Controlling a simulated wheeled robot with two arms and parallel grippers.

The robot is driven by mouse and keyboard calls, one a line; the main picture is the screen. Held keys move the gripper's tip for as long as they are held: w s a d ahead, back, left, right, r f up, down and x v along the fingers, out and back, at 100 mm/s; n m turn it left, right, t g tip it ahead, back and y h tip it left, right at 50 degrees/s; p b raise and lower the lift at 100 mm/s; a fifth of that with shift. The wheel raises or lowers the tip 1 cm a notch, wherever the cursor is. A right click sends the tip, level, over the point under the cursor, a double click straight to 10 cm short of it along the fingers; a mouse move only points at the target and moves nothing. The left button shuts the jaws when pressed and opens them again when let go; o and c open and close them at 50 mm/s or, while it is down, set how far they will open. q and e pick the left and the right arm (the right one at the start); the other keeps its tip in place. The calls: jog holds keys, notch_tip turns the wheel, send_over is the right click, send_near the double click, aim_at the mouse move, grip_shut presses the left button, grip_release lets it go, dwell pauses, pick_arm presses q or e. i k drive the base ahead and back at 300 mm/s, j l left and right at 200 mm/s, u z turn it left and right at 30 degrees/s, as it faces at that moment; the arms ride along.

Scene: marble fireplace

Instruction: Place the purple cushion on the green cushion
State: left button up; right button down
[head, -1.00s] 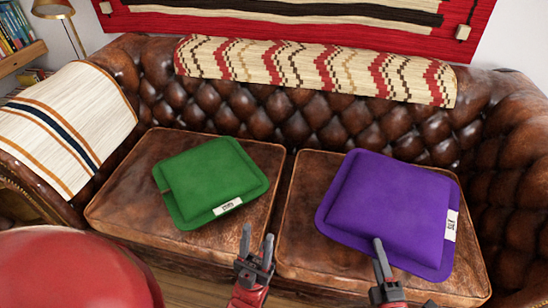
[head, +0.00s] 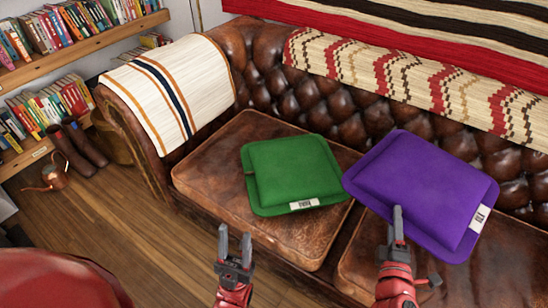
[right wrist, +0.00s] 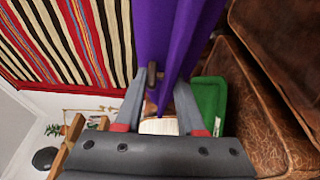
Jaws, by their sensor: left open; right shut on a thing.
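The green cushion (head: 290,172) lies flat on the left seat of the brown leather sofa. The purple cushion (head: 420,190) is to its right, held at its near edge by my right gripper (head: 397,232). It appears raised above the seats, its left corner close to the green cushion's right edge in the head view. In the right wrist view the purple cushion (right wrist: 175,45) stands between my fingers, with part of the green cushion (right wrist: 210,100) beyond. My left gripper (head: 235,248) is open and empty, in front of the sofa.
The sofa's left seat (head: 215,180) has bare leather around the green cushion. A striped cloth (head: 170,90) covers the left armrest, and a patterned throw (head: 420,85) hangs over the backrest. Bookshelves (head: 80,45) stand at the left. Wooden floor (head: 120,225) is clear in front.

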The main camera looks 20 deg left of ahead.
aim_at(293, 159)
jog(key=l+u, duration=0.25)
jog(key=u, duration=0.2)
jog(key=l+u, duration=0.25)
jog(key=u, duration=0.15)
jog(key=k+l+u, duration=0.1)
jog(key=l+u, duration=0.15)
jog(key=u, duration=0.2)
jog(key=k+l+u, duration=0.1)
jog(key=l+u, duration=0.15)
jog(key=u, duration=0.2)
jog(key=k+l, duration=0.2)
jog(key=l, duration=0.1)
